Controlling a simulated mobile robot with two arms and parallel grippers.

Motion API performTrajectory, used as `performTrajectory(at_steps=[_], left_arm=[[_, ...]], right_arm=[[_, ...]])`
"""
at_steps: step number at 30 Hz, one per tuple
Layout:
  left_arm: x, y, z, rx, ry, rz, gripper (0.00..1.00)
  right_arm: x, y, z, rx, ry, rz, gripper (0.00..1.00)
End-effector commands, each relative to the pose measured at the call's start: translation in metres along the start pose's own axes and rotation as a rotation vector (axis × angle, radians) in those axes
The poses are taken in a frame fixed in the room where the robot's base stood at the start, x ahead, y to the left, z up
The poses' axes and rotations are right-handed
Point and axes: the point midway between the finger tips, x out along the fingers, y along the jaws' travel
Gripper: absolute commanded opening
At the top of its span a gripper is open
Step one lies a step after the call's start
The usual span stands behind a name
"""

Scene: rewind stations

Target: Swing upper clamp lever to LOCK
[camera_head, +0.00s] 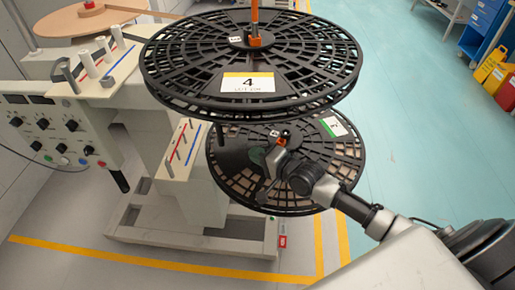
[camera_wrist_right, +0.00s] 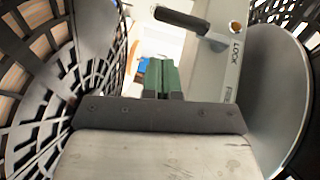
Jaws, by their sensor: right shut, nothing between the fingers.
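The clamp lever shows in the right wrist view as a black handle (camera_wrist_right: 180,20) on a grey metal arm, at the top of the picture. It lies by a pale plate (camera_wrist_right: 229,70) printed LOCK, with a partly cut-off word below that begins FRE. My right gripper (camera_wrist_right: 161,75) has its green-padded fingers together with nothing between them. They are below and left of the handle in the picture, apart from it. In the head view the right gripper (camera_head: 262,157) is in front of the lower reel (camera_head: 225,165), under the upper reel (camera_head: 180,65). My left gripper is out of view.
The upper reel carries a yellow-and-white label 4 (camera_head: 248,84). The machine (camera_head: 185,190) with knobs and rollers stands at the left. In the wrist view, reel spokes (camera_wrist_right: 60,100) and a grey disc (camera_wrist_right: 275,100) flank the gripper closely.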

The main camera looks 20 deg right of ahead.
Motion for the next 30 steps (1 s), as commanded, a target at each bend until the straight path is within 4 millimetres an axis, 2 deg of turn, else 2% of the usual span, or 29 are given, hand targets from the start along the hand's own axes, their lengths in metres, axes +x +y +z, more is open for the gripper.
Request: performTrajectory(at_steps=[6, 15, 20, 23, 25, 27, 30], left_arm=[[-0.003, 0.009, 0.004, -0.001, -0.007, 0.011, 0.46], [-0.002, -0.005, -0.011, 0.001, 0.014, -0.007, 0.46], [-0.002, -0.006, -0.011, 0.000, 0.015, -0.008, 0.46], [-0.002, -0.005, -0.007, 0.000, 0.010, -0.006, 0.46], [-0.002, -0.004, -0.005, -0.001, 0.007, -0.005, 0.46], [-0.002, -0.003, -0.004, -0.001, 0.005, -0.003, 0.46], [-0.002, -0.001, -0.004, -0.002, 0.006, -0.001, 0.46]], right_arm=[[0.000, 0.000, 0.003, -0.001, -0.001, -0.002, 0.00], [0.000, 0.000, 0.002, -0.001, 0.000, -0.002, 0.00], [-0.002, 0.002, 0.008, -0.017, -0.009, 0.011, 0.00], [-0.009, 0.012, 0.034, -0.104, -0.048, 0.072, 0.00], [-0.021, 0.022, 0.063, -0.222, -0.098, 0.147, 0.00], [-0.040, 0.034, 0.093, -0.379, -0.159, 0.242, 0.00], [-0.075, 0.047, 0.125, -0.610, -0.250, 0.387, 0.00]])
